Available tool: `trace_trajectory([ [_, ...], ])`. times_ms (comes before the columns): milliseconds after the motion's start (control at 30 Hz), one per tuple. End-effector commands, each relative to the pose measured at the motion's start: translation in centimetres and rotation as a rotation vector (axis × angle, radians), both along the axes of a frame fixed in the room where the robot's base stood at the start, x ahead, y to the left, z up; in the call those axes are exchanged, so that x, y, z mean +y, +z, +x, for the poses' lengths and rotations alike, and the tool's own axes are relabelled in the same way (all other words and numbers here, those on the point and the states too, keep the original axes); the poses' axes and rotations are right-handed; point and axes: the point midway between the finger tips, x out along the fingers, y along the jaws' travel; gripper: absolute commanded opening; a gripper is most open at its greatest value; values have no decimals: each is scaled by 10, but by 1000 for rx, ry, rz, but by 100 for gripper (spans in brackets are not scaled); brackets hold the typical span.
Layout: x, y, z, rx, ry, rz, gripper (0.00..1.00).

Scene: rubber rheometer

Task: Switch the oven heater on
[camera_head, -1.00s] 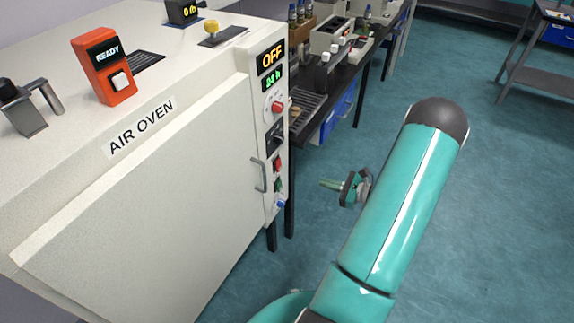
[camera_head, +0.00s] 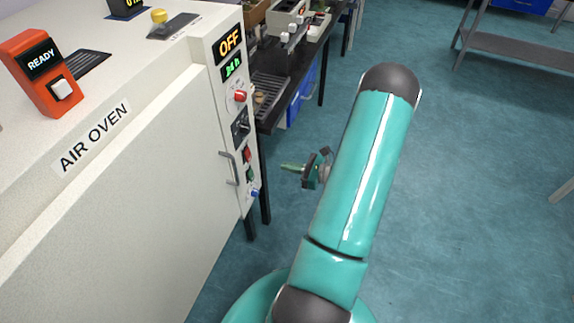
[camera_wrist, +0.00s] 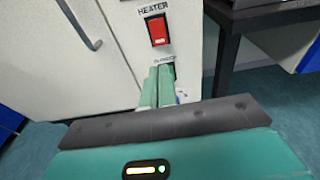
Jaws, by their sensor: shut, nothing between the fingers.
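The air oven (camera_head: 130,190) stands at the left in the head view, with a control strip (camera_head: 228,75) on its right edge. A lit display (camera_head: 229,42) there reads OFF. The red heater switch (camera_head: 246,154) sits low on the strip. In the wrist view the red rocker (camera_wrist: 158,30) is under the label HEATER. My gripper (camera_head: 284,166) is shut and empty, to the right of the strip in the head view. In the wrist view its green fingertips (camera_wrist: 158,72) lie together just below the heater switch, over the lower controls. I see no touch on the switch.
A door handle (camera_head: 229,167) sticks out left of the strip. A dark bench (camera_head: 300,80) with instruments stands behind.

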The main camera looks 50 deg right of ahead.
Motion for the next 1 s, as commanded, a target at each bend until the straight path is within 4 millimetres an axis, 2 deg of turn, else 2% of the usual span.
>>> trace_trajectory([
  [300, 20, -9, 63, -2, 4, 0, 0],
  [500, 31, -14, 94, -1, 2, 0, 0],
  [700, 35, -16, 107, 0, 0, 0, 0],
  [1000, 35, -16, 107, 0, 0, 0, 0],
])
